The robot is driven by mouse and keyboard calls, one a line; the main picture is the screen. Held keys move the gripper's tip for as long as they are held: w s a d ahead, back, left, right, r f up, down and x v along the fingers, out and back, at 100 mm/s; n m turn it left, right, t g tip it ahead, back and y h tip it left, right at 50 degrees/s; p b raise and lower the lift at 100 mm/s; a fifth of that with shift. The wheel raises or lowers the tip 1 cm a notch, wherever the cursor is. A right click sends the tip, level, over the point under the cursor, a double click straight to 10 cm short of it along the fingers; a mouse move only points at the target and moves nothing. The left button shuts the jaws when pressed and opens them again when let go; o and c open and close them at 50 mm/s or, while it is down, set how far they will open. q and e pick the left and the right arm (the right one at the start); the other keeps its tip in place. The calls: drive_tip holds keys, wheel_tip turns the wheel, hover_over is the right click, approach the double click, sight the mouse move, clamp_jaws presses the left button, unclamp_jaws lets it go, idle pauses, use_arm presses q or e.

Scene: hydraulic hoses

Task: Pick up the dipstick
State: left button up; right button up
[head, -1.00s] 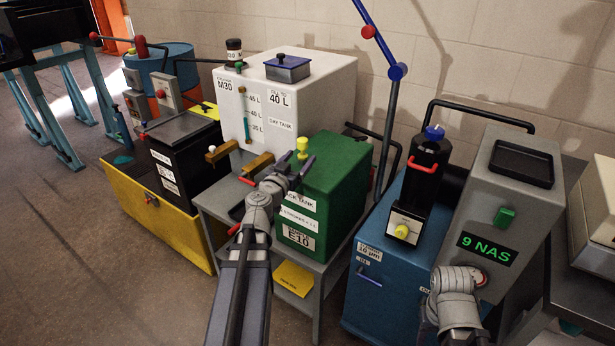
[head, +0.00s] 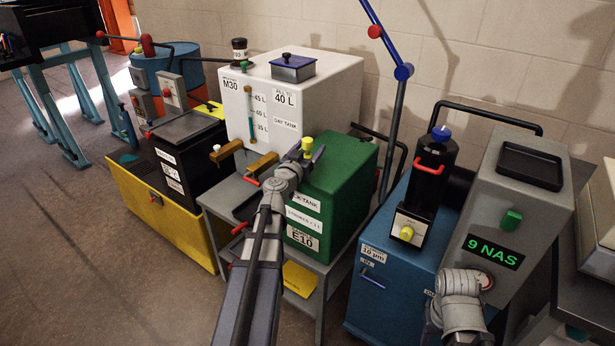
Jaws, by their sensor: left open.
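The dipstick shows as a yellow cap (head: 307,143) standing on top of the green tank (head: 345,165), which is labelled E10. Its lower part is hidden by my gripper and the tank. My left gripper (head: 306,154) is open, its fingertips right at the cap, one on each side in the picture. I cannot tell whether they touch it. My right arm comes in at the bottom right, in front of the grey 9 NAS unit (head: 515,205); its gripper is not visible.
The white day tank (head: 325,95) stands behind the green one, with brass taps (head: 262,165) at its front. A blue filter cart (head: 385,260) with a black cylinder (head: 432,170) stands to the right. A yellow bin (head: 165,215) is at left.

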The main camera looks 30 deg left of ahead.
use_arm(q)
drive_tip(key=shift+w+a, duration=0.2)
drive_tip(key=shift+w, duration=0.7)
clamp_jaws()
idle(0.7)
